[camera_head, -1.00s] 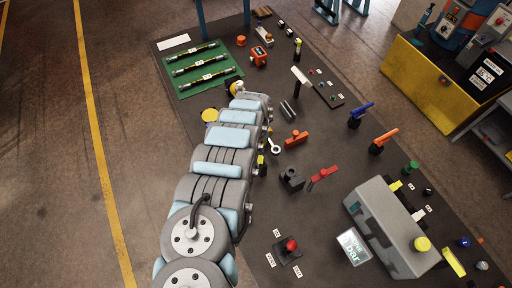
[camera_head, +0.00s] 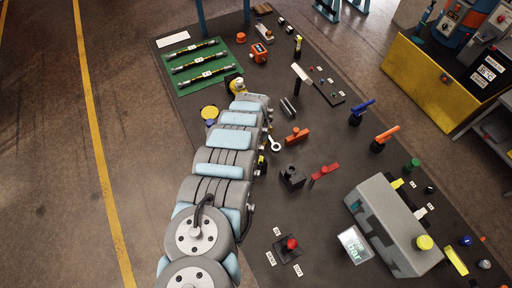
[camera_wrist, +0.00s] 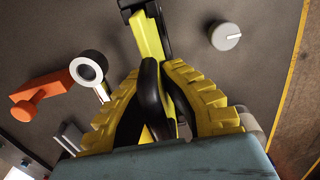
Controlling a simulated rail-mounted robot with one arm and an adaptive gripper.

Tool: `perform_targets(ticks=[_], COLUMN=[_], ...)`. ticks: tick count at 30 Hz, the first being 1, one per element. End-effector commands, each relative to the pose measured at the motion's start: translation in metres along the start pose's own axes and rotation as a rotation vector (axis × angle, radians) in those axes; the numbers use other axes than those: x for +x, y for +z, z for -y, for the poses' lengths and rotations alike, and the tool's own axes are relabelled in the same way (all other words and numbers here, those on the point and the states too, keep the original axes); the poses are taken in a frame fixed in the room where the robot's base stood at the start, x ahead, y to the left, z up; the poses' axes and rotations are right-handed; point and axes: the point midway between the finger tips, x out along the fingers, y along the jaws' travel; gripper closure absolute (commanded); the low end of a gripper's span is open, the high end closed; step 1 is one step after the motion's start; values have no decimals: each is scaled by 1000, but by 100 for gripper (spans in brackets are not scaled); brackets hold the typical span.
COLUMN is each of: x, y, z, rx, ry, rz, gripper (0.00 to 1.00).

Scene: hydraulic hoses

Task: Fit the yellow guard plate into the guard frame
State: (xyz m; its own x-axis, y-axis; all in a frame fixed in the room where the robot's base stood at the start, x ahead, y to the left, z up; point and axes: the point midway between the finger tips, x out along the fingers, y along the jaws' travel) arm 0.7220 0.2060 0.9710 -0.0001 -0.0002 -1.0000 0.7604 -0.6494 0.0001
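In the wrist view my gripper (camera_wrist: 163,85) has yellow ribbed fingers with dark pads closed together. They are shut on the yellow guard plate (camera_wrist: 150,38), a narrow yellow strip seen nearly edge-on between and beyond the pads. The strip's far end meets a black bracket (camera_wrist: 131,5) at the top edge, which looks like part of the guard frame. I cannot tell how far the plate sits in it. In the head view my arm hides the fingertips and most of this spot; only a small yellow and black bit (camera_head: 262,160) shows beside the arm.
A ring-ended wrench shape (camera_wrist: 88,68) and an orange handle (camera_wrist: 40,95) are left of my gripper in the wrist view. A grey knob (camera_wrist: 225,36) stands to its right. A green tray (camera_head: 202,68) with hoses lies beyond my arm; a grey box (camera_head: 392,225) stands at right.

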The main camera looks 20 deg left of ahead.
Motion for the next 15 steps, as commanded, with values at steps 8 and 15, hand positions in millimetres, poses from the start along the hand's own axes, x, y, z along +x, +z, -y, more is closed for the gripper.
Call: perform_targets(ticks=[8, 15], x=[6, 11], y=[0, 0], z=[0, 0], rx=[0, 0], ry=[0, 0], rz=[0, 0], gripper=[100, 100])
